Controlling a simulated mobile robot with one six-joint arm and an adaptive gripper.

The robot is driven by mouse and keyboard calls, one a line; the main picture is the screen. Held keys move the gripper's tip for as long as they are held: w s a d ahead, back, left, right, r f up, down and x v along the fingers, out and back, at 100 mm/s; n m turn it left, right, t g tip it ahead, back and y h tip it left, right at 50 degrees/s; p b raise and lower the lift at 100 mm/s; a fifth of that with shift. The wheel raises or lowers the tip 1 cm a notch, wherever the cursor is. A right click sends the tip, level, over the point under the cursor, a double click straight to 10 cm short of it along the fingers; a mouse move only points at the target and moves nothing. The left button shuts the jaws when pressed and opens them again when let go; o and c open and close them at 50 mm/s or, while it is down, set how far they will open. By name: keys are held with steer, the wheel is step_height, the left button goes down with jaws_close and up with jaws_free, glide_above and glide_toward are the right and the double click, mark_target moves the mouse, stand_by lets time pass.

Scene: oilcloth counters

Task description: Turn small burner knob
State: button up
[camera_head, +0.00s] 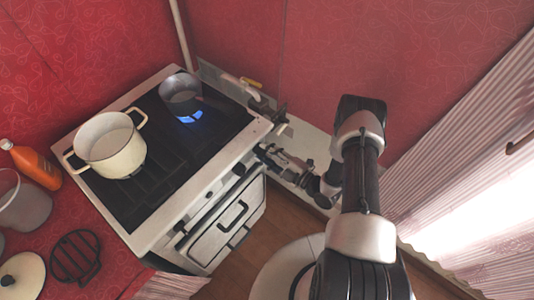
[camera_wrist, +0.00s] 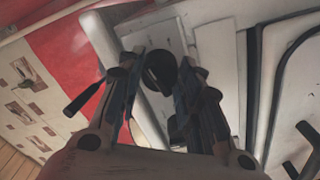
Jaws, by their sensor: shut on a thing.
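The small burner knob (camera_wrist: 159,68) is a dark round knob between my fingertips in the wrist view. My gripper (camera_wrist: 164,84) is shut on it, one finger on each side. In the head view my gripper (camera_head: 264,150) is at the right end of the stove's front panel and hides the knob. The white stove (camera_head: 160,228) has a black top. A blue flame (camera_head: 190,118) burns under a small grey pot (camera_head: 181,95) at the back. How far the knob is turned cannot be told.
A cream pot (camera_head: 109,146) stands on the left of the stove top. Another front knob (camera_head: 208,194) and the oven handle (camera_head: 232,216) are left of and below my gripper. An orange bottle (camera_head: 32,163) and a black trivet (camera_head: 76,256) are on the left counter.

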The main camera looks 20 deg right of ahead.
steer(key=n, duration=1.5)
steer(key=shift+r+p, duration=0.15)
steer(key=shift+p, duration=0.2)
steer(key=shift+n, duration=0.3)
steer(key=o, duration=1.1)
steer(key=shift+c, duration=0.2)
steer(key=v, duration=1.2)
